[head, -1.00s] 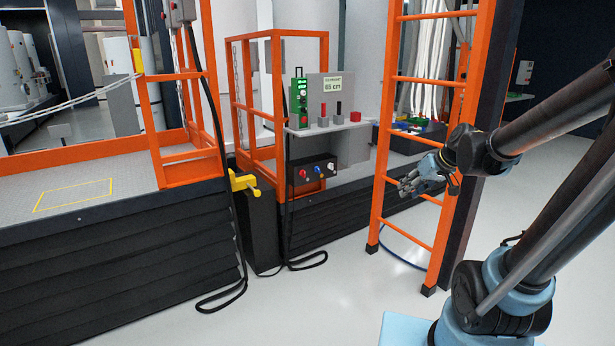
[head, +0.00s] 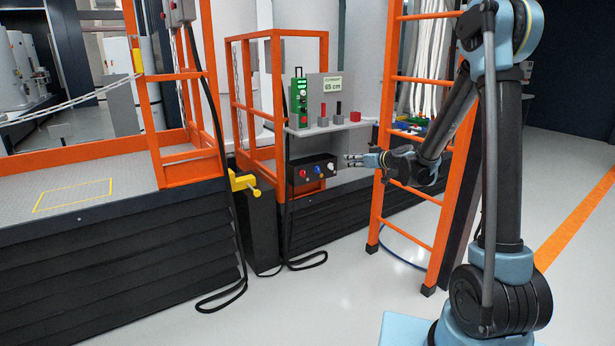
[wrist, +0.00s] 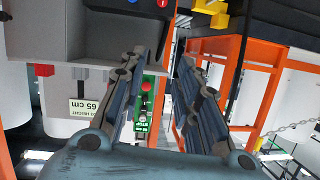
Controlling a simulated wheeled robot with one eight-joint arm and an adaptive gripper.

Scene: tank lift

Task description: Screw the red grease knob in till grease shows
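A red knob (head: 303,173) sits at the left of a small black box (head: 311,180) under the grey shelf, beside a blue knob (head: 317,169) and a white knob (head: 331,166). No grease is visible at this size. My gripper (head: 352,160) is to the right of the box, apart from it, and points left. In the wrist view my gripper (wrist: 161,58) has its two fingers spread with nothing between them. That view is upside down; the red knob (wrist: 162,3) and the blue knob (wrist: 133,2) are cut by its top edge.
An orange ladder (head: 413,79) stands right of the box, close to my arm. The grey shelf (head: 350,124) above holds levers, a red block (head: 356,116) and a green control box (head: 299,101). A yellow bracket (head: 243,182) juts out at left. Open floor lies in front.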

